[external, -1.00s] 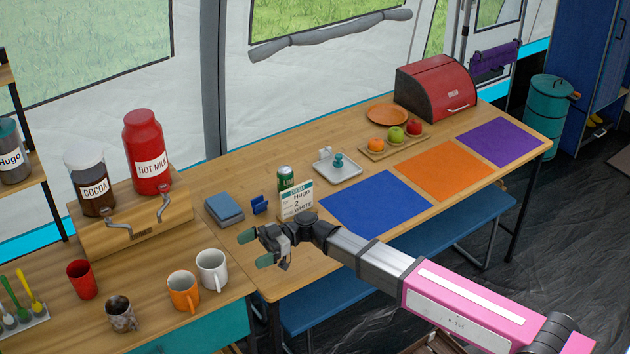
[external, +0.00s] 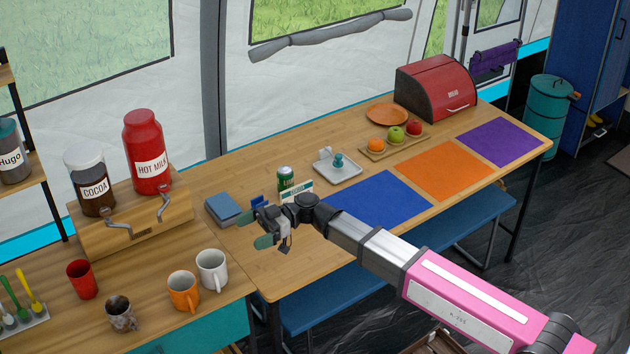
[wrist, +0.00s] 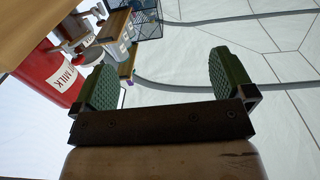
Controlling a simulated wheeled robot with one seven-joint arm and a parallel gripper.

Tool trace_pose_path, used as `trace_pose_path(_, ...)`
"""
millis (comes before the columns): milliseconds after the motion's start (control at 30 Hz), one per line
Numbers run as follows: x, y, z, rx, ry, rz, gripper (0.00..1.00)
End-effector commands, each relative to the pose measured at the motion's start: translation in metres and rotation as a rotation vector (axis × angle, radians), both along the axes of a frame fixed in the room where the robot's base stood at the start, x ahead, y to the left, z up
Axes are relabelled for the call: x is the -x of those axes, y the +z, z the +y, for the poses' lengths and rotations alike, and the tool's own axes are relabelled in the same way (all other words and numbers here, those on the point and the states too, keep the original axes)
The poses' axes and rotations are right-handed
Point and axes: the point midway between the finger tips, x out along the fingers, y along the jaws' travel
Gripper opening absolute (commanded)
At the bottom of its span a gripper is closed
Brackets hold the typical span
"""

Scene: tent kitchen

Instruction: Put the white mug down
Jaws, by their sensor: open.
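The white mug (external: 211,268) stands upright on the wooden counter at the left, beside the orange mug (external: 183,291). My gripper (external: 258,228) is open and empty, in the air to the right of and above the white mug, apart from it. In the wrist view my gripper (wrist: 166,80) shows two green fingertips spread wide with nothing between them. The white mug cannot be made out in the wrist view.
A red cup (external: 82,279) and a dark patterned mug (external: 120,314) stand nearby. The dispenser stand (external: 140,228) holds cocoa and hot milk jars behind them. Blue (external: 376,204), orange (external: 445,170) and purple (external: 501,142) mats lie on the table. A card partly hides behind my wrist.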

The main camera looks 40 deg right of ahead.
Motion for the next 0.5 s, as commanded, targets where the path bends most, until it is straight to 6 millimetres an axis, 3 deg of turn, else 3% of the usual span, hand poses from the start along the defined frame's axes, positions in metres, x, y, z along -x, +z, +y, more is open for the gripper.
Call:
trace_pose_path(367, -0.009, -0.003, 0.006, 0.001, 0.064, 0.45, 1.0)
trace_pose_path(500, -0.014, -0.003, 0.009, 0.013, 0.099, 0.709, 1.0)
